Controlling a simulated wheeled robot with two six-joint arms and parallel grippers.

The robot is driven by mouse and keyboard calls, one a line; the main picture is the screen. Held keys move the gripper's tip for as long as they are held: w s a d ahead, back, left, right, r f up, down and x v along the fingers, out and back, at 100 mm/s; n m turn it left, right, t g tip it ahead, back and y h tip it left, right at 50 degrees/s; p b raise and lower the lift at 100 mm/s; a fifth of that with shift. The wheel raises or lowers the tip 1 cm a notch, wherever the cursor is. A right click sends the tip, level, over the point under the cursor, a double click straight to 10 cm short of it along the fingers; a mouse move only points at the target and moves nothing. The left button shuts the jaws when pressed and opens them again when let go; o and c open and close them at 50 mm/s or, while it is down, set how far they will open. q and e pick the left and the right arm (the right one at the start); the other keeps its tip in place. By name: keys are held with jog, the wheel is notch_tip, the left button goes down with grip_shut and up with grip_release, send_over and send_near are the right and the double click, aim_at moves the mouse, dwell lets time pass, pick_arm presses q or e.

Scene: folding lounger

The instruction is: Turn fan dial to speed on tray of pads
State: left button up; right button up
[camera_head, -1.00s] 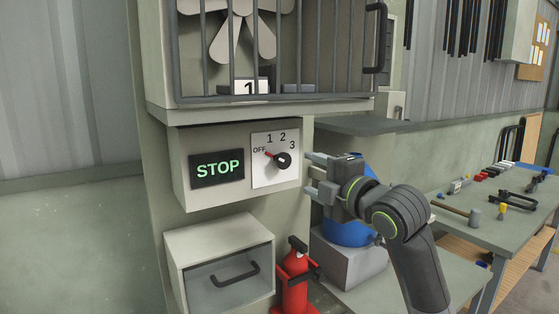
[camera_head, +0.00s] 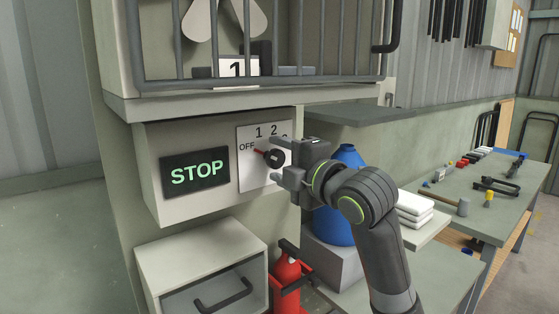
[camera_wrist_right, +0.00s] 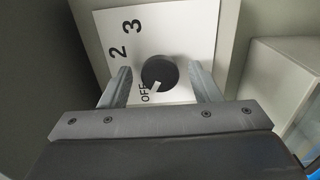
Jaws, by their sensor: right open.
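The fan dial (camera_head: 274,158) is a black knob with a red pointer on a white plate (camera_head: 250,178) marked OFF, 1, 2 and a partly hidden 3. Its pointer is towards OFF; the knob also shows in the right wrist view (camera_wrist_right: 160,72), its pale mark facing OFF. My right gripper (camera_head: 277,160) is open at the dial, its fingers on either side of the knob in the wrist view (camera_wrist_right: 159,80); I cannot tell whether they touch it. White pads (camera_head: 414,203) lie stacked at the right; no number is readable on them. My left gripper is not in view.
A STOP display (camera_head: 195,171) is left of the dial. A barred fan cage (camera_head: 310,40) with a "1" card (camera_head: 236,70) is above. A drawer box (camera_head: 200,250), red extinguisher (camera_head: 287,270) and blue container (camera_head: 345,170) are nearby. A workbench (camera_head: 480,215) holds tools.

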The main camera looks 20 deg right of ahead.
jog(key=c, duration=1)
jog(key=shift+r+m+p, duration=0.1)
jog(key=shift+m+p, duration=0.6)
jog(key=shift+m, duration=0.3)
jog(key=m+p, duration=0.2)
jog(key=m, duration=0.2)
jog(key=shift+p, duration=0.4)
jog(key=shift+m+p, duration=0.35)
jog(key=shift+m, duration=0.45)
